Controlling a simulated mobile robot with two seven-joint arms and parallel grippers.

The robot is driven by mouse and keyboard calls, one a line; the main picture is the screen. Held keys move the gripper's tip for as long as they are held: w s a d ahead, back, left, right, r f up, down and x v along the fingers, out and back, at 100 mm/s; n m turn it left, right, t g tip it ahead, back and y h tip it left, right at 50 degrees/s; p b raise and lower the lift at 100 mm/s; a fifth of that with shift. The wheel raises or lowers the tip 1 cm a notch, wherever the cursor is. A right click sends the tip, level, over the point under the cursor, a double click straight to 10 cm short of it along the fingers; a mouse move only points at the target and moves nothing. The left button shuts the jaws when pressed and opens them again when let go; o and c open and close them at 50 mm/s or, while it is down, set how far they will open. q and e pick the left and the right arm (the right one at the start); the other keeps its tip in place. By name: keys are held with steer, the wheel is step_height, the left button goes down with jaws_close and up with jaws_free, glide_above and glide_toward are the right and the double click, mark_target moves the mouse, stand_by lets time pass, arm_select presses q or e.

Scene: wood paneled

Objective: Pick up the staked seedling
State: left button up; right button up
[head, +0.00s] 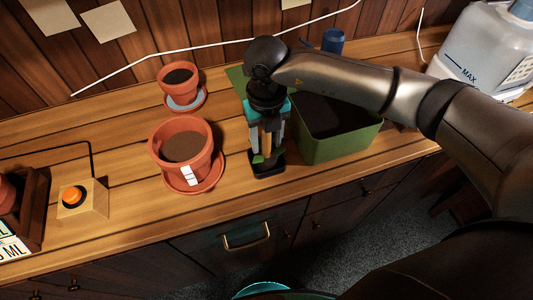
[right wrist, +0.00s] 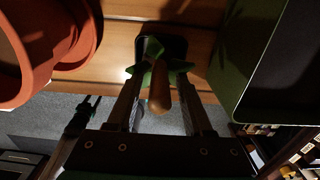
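The staked seedling stands upright in a small black pot (head: 267,168) on the wooden bench, between a large terracotta pot and a green planter box. The gripper hides much of the plant in the head view.
The large terracotta pot (head: 184,147) on its saucer stands close on the left, a smaller one (head: 178,78) behind it. The green planter box (head: 335,145) is close on the right. A wooden block with an orange button (head: 72,196) sits farther left. The bench's front edge is near.

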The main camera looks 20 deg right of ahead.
jaws_close()
stand_by(1.1)
